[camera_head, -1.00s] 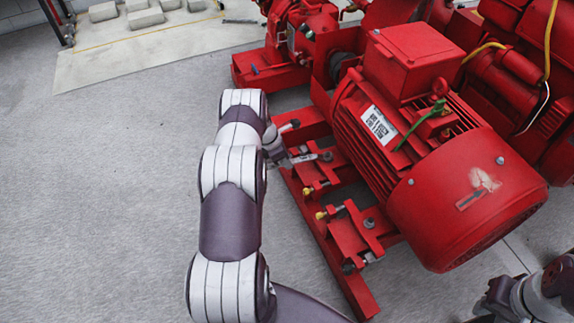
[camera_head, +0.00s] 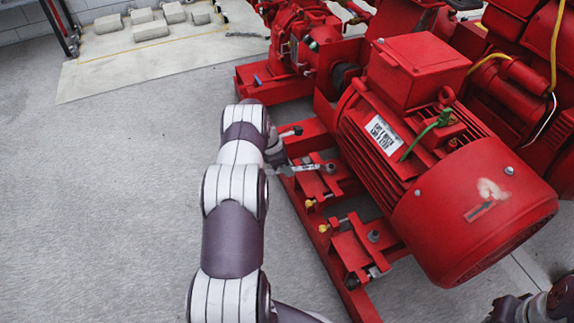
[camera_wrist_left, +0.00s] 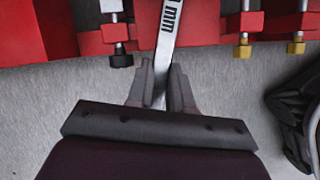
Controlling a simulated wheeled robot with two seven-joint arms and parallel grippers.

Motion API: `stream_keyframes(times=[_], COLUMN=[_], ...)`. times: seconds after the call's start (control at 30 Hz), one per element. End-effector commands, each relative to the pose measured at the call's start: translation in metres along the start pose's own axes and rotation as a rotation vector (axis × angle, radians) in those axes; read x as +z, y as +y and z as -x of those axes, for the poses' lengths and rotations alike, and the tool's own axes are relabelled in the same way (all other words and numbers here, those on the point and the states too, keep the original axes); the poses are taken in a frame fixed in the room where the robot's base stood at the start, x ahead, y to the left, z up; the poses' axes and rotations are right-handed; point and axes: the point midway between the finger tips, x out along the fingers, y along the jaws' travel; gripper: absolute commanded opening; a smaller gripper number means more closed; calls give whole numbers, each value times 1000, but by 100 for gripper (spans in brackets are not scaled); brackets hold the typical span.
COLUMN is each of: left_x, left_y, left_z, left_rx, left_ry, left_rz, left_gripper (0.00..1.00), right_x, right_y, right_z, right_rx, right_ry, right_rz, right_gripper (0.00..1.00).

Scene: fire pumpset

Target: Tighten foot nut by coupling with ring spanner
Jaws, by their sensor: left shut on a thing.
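The red motor (camera_head: 385,150) stands on a red base frame (camera_head: 345,290). A steel ring spanner (camera_head: 308,168) lies across the foot at the coupling end, its ring end at the foot nut (camera_head: 330,167). I cannot tell whether the ring is fully seated. My left gripper (camera_head: 276,158) is at the spanner's outer end. In the left wrist view, the gripper's fingers (camera_wrist_left: 160,88) are shut on the spanner shaft (camera_wrist_left: 170,30), which runs away over the red frame. The ring end is out of that view. My right gripper (camera_head: 500,310) is partly visible at the lower right, its jaws unclear.
A second foot nut (camera_head: 373,236) sits on the nearer foot. Brass-headed adjusting bolts (camera_head: 323,228) and a black-headed bolt (camera_wrist_left: 121,58) stick out from the frame beside the spanner. Grey floor (camera_head: 130,200) left of the base is clear.

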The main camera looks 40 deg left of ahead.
Motion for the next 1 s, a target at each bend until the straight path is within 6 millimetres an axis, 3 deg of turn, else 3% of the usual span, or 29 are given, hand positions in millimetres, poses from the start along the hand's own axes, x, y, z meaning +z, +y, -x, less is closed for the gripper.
stream_keyframes(times=[0.57, 1.0], left_x=[1, 12], left_y=[-4, -4], left_z=[1, 27], left_rx=[9, 9], left_ry=[-1, -1], left_rz=[21, 21], left_gripper=[0, 0], right_x=[-1, -4], right_y=[0, 0], right_z=[8, 31], right_rx=[0, 0], right_ry=[0, 0], right_rz=[0, 0], right_gripper=[33, 33])
